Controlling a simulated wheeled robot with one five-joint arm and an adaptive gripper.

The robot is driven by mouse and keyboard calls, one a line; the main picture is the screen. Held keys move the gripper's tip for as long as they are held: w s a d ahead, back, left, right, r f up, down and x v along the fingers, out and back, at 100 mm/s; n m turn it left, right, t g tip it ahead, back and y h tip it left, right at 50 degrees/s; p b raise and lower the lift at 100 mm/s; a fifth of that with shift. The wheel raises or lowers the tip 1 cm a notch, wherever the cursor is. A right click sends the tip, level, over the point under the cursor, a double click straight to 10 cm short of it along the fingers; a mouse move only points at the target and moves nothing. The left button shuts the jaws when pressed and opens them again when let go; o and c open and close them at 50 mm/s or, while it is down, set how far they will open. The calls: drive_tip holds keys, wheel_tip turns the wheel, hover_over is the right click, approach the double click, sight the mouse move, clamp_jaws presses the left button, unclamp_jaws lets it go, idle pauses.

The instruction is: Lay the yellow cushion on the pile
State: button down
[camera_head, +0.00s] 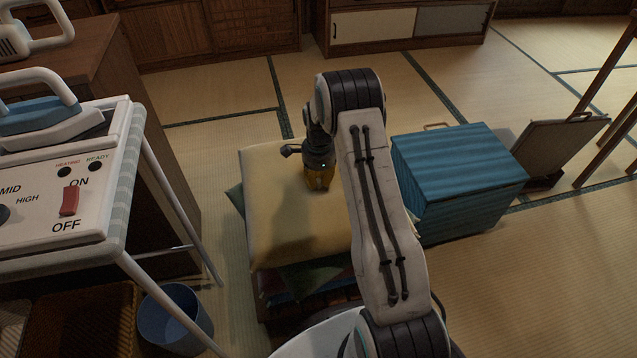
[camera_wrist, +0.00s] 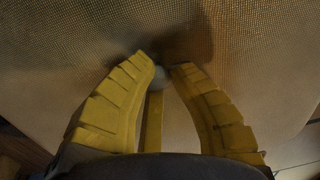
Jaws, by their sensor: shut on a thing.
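The yellow cushion (camera_head: 290,222) lies flat over the pile of cushions (camera_head: 312,280), seen in the camera_head view. Green and dark cushion edges show beneath it; whether it rests fully on them I cannot tell. My gripper (camera_head: 319,186) points down onto the middle of its top, and my arm covers its right part. In the camera_wrist view the cushion's woven surface (camera_wrist: 60,50) fills most of the picture. The yellow fingers of my gripper (camera_wrist: 162,68) are close together at the cloth, shut on the cushion, with a small grey round piece between the tips.
A blue ribbed box (camera_head: 460,175) stands close right of the pile. An ironing stand (camera_head: 60,190) with a control panel and iron is at the left, with a blue bucket (camera_head: 175,318) below it. A dark panel (camera_head: 560,150) leans at the right. Tatami behind is clear.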

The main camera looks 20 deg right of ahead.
drive_tip(key=shift+w+f, duration=0.1)
drive_tip(key=shift+f, duration=0.2)
drive_tip(key=c, duration=1.6)
unclamp_jaws()
drive_tip(key=shift+f, duration=0.15)
drive_tip(key=o, duration=0.4)
drive_tip(key=shift+c, duration=0.2)
